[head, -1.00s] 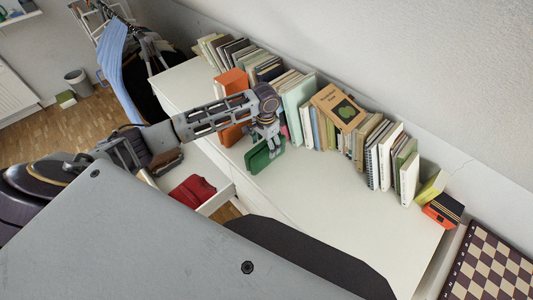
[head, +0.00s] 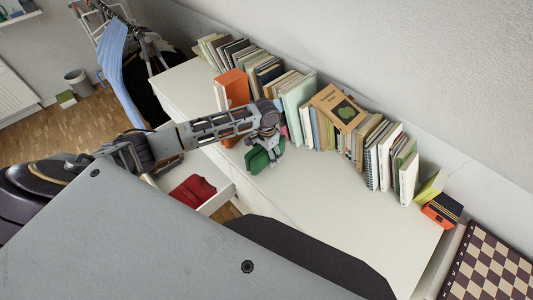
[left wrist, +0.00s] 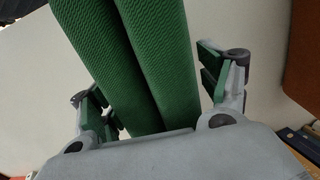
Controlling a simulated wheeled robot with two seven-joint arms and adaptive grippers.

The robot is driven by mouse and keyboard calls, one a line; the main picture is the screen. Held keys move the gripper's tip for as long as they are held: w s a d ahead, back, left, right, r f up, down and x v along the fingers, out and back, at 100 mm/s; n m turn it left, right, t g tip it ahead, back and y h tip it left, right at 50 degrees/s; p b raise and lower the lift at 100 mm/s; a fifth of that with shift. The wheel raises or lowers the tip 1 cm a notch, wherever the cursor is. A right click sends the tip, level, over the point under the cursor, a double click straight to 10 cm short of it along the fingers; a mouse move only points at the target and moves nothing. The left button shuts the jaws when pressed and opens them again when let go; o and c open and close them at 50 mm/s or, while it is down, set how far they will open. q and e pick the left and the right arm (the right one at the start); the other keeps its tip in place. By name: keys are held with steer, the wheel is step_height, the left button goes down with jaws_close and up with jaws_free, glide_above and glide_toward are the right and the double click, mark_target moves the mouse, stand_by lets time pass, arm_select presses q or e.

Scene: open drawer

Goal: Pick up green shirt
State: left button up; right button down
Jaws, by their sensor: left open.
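The green shirt (head: 258,162) is a folded green bundle on the white dresser top, near its front edge above the open drawer. My left gripper (head: 268,148) is over the shirt and hides part of it. In the left wrist view the shirt (left wrist: 145,60) shows as two thick textured folds running between the spread fingers. The left gripper (left wrist: 160,95) is open, with one finger on each side of the shirt and visible space between the right finger and the cloth. My right gripper is not in view.
A row of books (head: 300,100) stands along the wall behind the shirt. An orange box (head: 232,90) stands close to my left arm. The open drawer (head: 217,200) holds a red garment (head: 194,190). The dresser top (head: 320,190) is clear to the right.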

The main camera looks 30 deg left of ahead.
arm_select(q)
steer(key=shift+f, duration=0.25)
steer(key=c, duration=1.2)
steer(key=shift+r, duration=0.1)
steer(key=shift+r, duration=4.95)
